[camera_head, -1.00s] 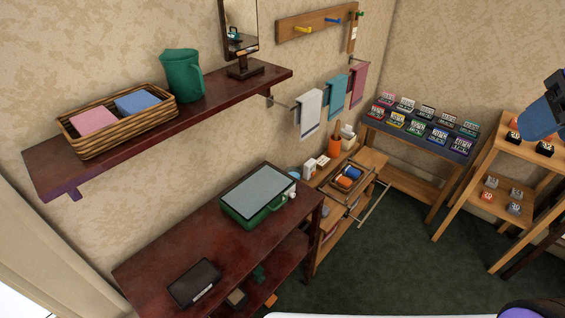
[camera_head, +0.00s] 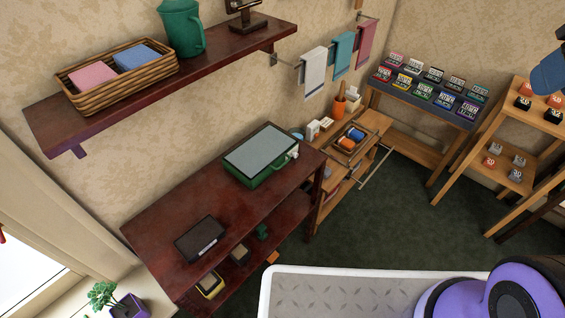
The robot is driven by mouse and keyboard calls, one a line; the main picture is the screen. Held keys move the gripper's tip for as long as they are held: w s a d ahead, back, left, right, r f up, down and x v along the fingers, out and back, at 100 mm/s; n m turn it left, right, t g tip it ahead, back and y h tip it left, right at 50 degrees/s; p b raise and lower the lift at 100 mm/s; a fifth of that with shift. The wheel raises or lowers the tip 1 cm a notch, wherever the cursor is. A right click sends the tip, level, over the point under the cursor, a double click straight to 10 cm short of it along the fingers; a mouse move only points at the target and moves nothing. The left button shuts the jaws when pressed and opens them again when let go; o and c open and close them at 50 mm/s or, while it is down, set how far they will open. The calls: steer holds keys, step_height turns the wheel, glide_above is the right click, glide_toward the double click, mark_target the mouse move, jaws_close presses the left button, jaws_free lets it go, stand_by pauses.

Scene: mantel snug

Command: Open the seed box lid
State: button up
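A green box (camera_head: 262,155) with a flat pale grey top stands on the dark red-brown table (camera_head: 187,216). It may be the seed box; I can read no label on it. Its top lies flat and looks shut. A small pale knob-like thing (camera_head: 293,151) is at its right side. A flat dark box (camera_head: 201,239) lies nearer the front of the same table. My gripper is not clearly in view. My purple and black arm links show at the lower right, apart from the table.
A wall shelf above the table holds a wicker basket (camera_head: 125,93) and a green jug (camera_head: 184,28). Beyond the table stand a wooden cart (camera_head: 372,122) and stands of small labelled boxes. A potted plant (camera_head: 103,295) is at lower left. Dark green floor is clear between the furniture.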

steer(key=w+a+f, duration=0.1)
steer(key=w+f, duration=0.3)
steer(key=w, duration=0.3)
steer(key=w+a+f+t, duration=0.1)
steer(key=w+a+f, duration=0.1)
steer(key=w+f, duration=0.35)
steer(key=w+a+f, duration=0.1)
steer(key=w+f, duration=0.2)
steer(key=w, duration=0.6)
steer(key=w+a+f+y, duration=0.2)
steer(key=w+a+f, duration=0.2)
steer(key=f, duration=0.4)
steer(key=w+a+f+y, duration=0.2)
steer(key=w+a+f, duration=0.1)
steer(key=f, duration=0.4)
steer(key=m+y, duration=0.3)
steer(key=y, duration=0.3)
glide_toward(284, 163)
steer(key=w+d+r, duration=0.2)
steer(key=w+d, duration=0.1)
steer(key=d, duration=0.3)
steer(key=s+a+f+m+t+y, duration=0.2)
steer(key=s+a+f+m+t, duration=0.1)
steer(key=s+a+f+m, duration=0.15)
steer(key=x, duration=1.1)
steer(key=shift+s+a+f, duration=0.1)
steer(key=shift+a+f, duration=0.05)
steer(key=shift+f, duration=0.05)
jaws_close()
